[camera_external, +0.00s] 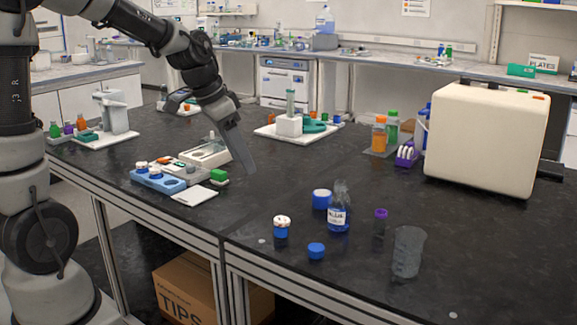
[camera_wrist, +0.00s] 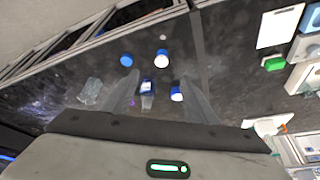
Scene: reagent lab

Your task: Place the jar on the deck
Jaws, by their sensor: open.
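A small jar (camera_external: 281,226) with a white top and blue band stands on the front of the black bench; it also shows in the wrist view (camera_wrist: 162,58). A similar blue-and-white jar (camera_external: 321,199) stands behind it, near the right finger in the wrist view (camera_wrist: 177,94). I cannot tell which jar is meant. The likely deck is the group of low trays at left, with a blue holder (camera_external: 158,181) bearing white-topped jars and a pale tray (camera_external: 206,155). My gripper (camera_external: 244,168) is open and empty above the bench, between deck and loose jars; its fingers show in the wrist view (camera_wrist: 160,80).
A labelled blue bottle (camera_external: 339,217), a blue cap (camera_external: 316,251), a purple-capped tube (camera_external: 381,222) and a clear beaker (camera_external: 407,252) stand near the jars. A white card (camera_external: 193,196) and green block (camera_external: 218,175) lie by the deck. A cream machine (camera_external: 485,140) stands at right.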

